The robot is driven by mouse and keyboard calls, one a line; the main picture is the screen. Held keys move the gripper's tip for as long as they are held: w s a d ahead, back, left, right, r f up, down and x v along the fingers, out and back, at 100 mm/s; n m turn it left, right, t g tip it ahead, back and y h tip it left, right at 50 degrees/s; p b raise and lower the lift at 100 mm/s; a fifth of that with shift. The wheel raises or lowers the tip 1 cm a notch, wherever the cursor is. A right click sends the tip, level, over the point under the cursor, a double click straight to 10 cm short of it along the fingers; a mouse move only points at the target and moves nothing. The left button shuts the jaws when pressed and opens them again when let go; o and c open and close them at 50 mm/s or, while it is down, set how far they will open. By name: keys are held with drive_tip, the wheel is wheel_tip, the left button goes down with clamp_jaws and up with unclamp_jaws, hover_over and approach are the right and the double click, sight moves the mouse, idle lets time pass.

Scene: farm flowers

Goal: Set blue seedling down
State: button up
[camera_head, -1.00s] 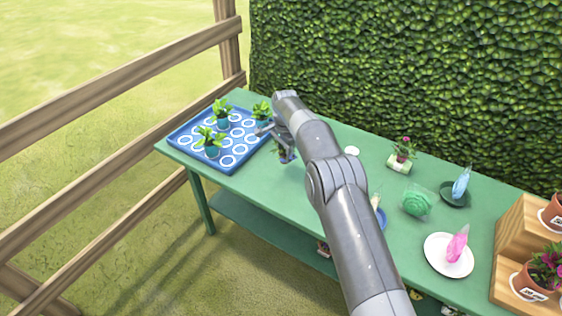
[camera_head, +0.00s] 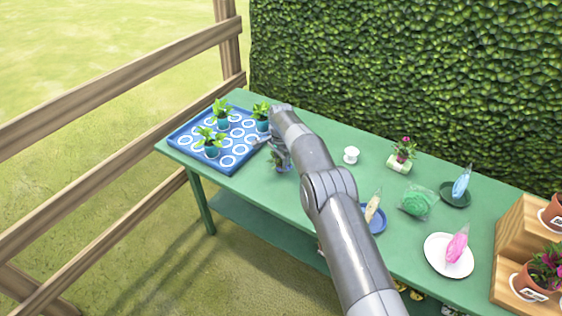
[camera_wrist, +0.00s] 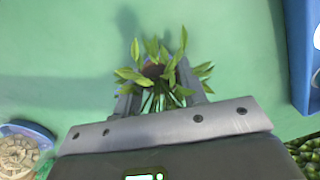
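My gripper (camera_head: 277,158) is over the green table, just right of the blue tray (camera_head: 233,172) in the head view. Its two fingers close around a leafy seedling (camera_wrist: 158,72), the blue seedling of the task. In the wrist view green leaves spread between and past both fingers, and a bit of dark soil shows. The pot is mostly hidden, and its colour is hard to tell. The seedling also shows below my gripper in the head view (camera_head: 281,164). I cannot tell whether its pot touches the table. Several teal-potted seedlings (camera_head: 210,143) stand in the tray.
A blue dish with a bag (camera_head: 376,225), a white cup-like item (camera_head: 351,155), a green bag (camera_head: 416,201) and a white plate (camera_head: 440,268) lie to the right. A wooden stand (camera_head: 507,240) is at far right. A hedge and fence border the table.

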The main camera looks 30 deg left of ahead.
drive_tip(key=o, duration=0.4)
drive_tip(key=shift+r, duration=0.15)
wheel_tip(320, 180, up, 12)
drive_tip(key=shift+f, duration=0.1)
idle(0.3)
